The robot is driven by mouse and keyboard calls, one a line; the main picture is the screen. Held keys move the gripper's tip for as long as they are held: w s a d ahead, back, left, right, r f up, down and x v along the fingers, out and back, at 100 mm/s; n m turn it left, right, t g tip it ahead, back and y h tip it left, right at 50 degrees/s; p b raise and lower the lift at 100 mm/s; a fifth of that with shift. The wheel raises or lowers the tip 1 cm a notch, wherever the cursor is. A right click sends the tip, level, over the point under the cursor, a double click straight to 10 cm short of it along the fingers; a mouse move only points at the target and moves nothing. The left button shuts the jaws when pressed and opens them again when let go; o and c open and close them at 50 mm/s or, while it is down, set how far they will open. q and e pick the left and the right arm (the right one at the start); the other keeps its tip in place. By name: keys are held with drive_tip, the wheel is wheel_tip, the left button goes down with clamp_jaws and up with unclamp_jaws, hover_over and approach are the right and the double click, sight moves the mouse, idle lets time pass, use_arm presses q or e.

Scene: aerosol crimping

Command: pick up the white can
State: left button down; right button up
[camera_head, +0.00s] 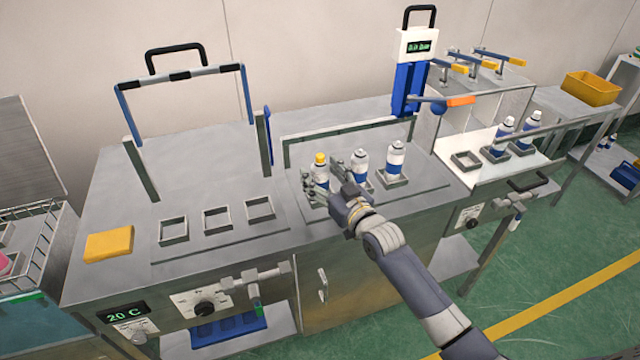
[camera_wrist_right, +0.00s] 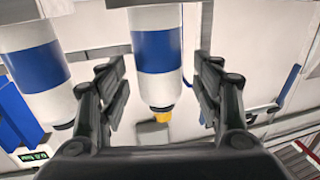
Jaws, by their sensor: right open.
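Three white cans with blue bands stand in square holders on the middle of the steel bench. The left one (camera_head: 321,168) has a yellow top. The middle one (camera_head: 360,166) and the right one (camera_head: 396,158) have pale tops. My right gripper (camera_head: 326,181) is open at the yellow-topped can, partly covering it. In the right wrist view the picture is inverted; this can (camera_wrist_right: 157,62) lies between the two open fingers (camera_wrist_right: 160,92), with gaps showing on both sides. A neighbouring can (camera_wrist_right: 35,68) shows at the left there. My left gripper is not in view.
Empty square holders (camera_head: 217,221) sit on the bench at left, near a yellow block (camera_head: 108,244). A blue and white device (camera_head: 412,70) with a display stands behind the right can. More cans (camera_head: 502,136) stand on a right-hand station, and a yellow bin (camera_head: 590,88) is farther right.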

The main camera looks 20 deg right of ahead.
sight(322, 163)
drive_tip(key=shift+w+a, duration=0.1)
drive_tip(key=shift+w, duration=0.45)
drive_tip(key=shift+c, duration=0.2)
drive_tip(key=c, duration=1.2)
drive_tip(key=shift+r, duration=0.15)
drive_tip(key=shift+r, duration=1.65)
drive_tip(key=s+a+b, duration=0.1)
drive_tip(key=s+a, duration=0.1)
drive_tip(key=s, duration=0.5)
drive_tip(key=s+a+r+b, duration=0.1)
drive_tip(key=s+a, duration=0.1)
drive_tip(key=s, duration=0.6)
drive_tip(key=shift+s+a+r, duration=0.15)
drive_tip(key=shift+s+r, duration=0.05)
drive_tip(key=shift+r, duration=0.05)
